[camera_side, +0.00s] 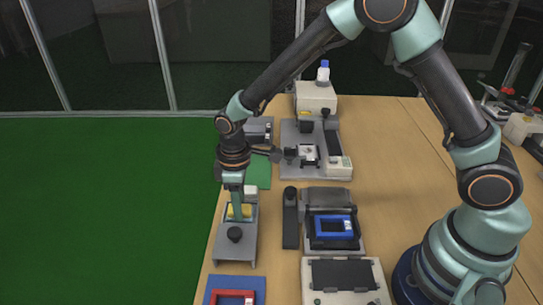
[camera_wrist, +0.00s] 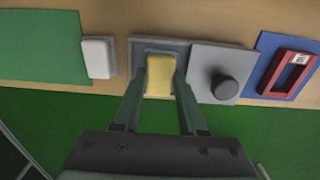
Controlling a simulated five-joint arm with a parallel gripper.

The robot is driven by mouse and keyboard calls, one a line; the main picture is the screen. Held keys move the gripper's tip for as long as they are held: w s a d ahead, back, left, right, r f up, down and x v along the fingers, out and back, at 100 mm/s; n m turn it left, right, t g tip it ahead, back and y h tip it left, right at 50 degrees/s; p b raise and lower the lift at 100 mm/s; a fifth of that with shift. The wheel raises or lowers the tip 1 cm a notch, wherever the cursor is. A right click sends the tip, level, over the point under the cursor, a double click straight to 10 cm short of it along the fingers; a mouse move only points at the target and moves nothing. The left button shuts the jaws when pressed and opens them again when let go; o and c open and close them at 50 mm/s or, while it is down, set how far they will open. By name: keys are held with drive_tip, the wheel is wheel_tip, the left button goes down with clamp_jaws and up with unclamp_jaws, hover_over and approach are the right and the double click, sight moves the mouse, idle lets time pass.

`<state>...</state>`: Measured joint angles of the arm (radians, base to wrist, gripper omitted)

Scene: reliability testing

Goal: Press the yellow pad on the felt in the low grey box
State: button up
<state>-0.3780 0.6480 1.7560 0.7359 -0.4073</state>
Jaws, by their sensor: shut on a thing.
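The yellow pad (camera_wrist: 160,75) sits between the two fingers of my gripper (camera_wrist: 158,88) in the wrist view, and the fingers are shut on it. In the side view my gripper (camera_side: 238,207) points straight down at the low grey box (camera_side: 222,243), and a bit of the yellow pad (camera_side: 246,210) shows beside the fingers. The pad is at the box's open recess, whose grey rim (camera_wrist: 140,52) shows around it. The felt is hidden under the pad. I cannot tell whether the pad touches it. A grey plate with a black knob (camera_wrist: 224,87) adjoins the recess.
A white block (camera_wrist: 98,58) stands close beside the box, next to a green mat (camera_wrist: 40,48). A red frame (camera_side: 233,299) lies on a blue mat in front. A black bar (camera_side: 290,220) and a device with a blue frame (camera_side: 333,227) stand to the right.

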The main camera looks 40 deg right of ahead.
drive_tip(key=shift+r, duration=3.5)
